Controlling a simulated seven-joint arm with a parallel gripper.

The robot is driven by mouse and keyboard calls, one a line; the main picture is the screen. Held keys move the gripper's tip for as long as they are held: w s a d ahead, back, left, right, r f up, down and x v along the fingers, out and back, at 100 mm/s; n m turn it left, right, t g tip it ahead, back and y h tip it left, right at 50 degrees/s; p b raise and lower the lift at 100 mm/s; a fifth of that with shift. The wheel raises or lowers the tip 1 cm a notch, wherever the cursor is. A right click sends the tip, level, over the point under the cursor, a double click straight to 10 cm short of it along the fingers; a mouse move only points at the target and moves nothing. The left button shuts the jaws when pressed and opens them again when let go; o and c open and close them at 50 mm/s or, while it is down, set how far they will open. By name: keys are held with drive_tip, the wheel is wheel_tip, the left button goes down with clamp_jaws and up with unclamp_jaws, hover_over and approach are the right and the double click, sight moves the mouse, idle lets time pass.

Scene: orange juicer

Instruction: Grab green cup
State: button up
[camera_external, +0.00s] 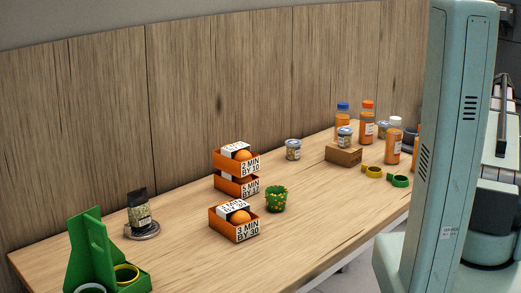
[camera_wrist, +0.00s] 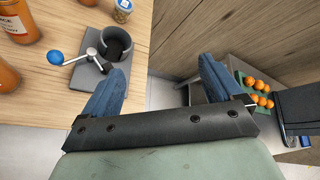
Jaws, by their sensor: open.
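The green cup (camera_external: 276,199) has orange-yellow spots and stands upright on the wooden table (camera_external: 180,268) in the external view. It is just right of the front orange box (camera_external: 234,222). I do not see the cup in the wrist view. My gripper (camera_wrist: 163,66) shows in the wrist view with its two blue fingers spread wide and nothing between them. It is away from the cup, and its fingers are not visible in the external view.
Bottles (camera_external: 366,127), jars (camera_external: 293,150) and tape rolls (camera_external: 372,172) are at the right. The wrist view shows a grey crank device (camera_wrist: 95,75) and a green tray of oranges (camera_wrist: 242,76). Table space right of the cup is clear.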

drive_tip(key=a+n+g+y, duration=0.1)
drive_tip(key=a+g, duration=0.3)
drive_tip(key=a, duration=1.7)
drive_tip(key=n+g+h, duration=0.3)
drive_tip(key=g+h, duration=0.4)
hover_over(277, 191)
drive_tip(key=s, duration=0.2)
wheel_tip(277, 191, down, 3)
drive_tip(key=shift+s+a+f, duration=0.1)
drive_tip(key=shift+s+f, duration=0.05)
drive_tip(key=shift+f, duration=3.35)
drive_tip(key=shift+s+f, duration=0.1)
drive_tip(key=shift+f, duration=3.35)
drive_tip(key=shift+c, duration=0.4)
drive_tip(key=c, duration=1)
